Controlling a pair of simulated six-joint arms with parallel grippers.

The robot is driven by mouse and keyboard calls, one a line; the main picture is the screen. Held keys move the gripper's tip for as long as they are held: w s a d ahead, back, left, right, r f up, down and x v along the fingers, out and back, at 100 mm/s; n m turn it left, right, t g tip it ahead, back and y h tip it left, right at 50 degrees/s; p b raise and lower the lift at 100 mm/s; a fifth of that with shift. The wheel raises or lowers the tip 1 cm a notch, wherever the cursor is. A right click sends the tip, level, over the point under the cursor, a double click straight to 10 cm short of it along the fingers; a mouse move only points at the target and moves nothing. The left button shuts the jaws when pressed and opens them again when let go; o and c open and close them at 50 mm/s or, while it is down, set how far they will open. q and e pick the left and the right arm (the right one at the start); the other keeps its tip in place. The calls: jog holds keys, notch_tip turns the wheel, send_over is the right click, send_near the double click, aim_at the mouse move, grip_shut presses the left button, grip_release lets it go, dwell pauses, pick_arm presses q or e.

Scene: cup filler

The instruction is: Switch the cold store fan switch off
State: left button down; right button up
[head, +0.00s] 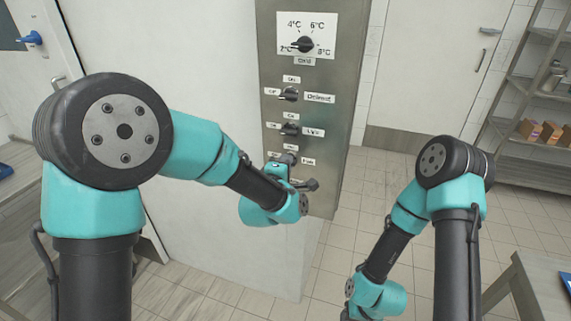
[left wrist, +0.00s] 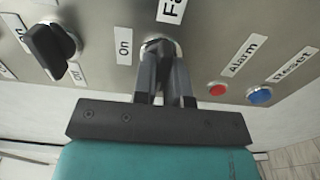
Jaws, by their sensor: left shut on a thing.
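The fan switch (left wrist: 158,44) is a dark rotary knob on the metal control panel, under a partly cut-off label beginning "Fa". In the left wrist view my left gripper (left wrist: 165,68) is shut on this knob, its fingers reaching straight onto it. An "On" label (left wrist: 124,45) is beside the knob; its "Off" label is hidden there. In the head view the left gripper is at the fan row, and the knob is mostly covered by it. Which way the knob points cannot be told. My right arm's gripper is below the head view's edge.
The defrost knob (head: 289,94), light knob (head: 289,129) and temperature dial (head: 303,44) are above on the panel. A red alarm light (left wrist: 218,89) and blue reset button (left wrist: 259,95) are close beside the left gripper. Shelves (head: 540,75) stand far right.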

dwell(0.4)
pick_arm(q)
jog(key=c, duration=1.2)
grip_release()
jog(key=shift+o, duration=0.2)
jog(key=shift+s, duration=0.1)
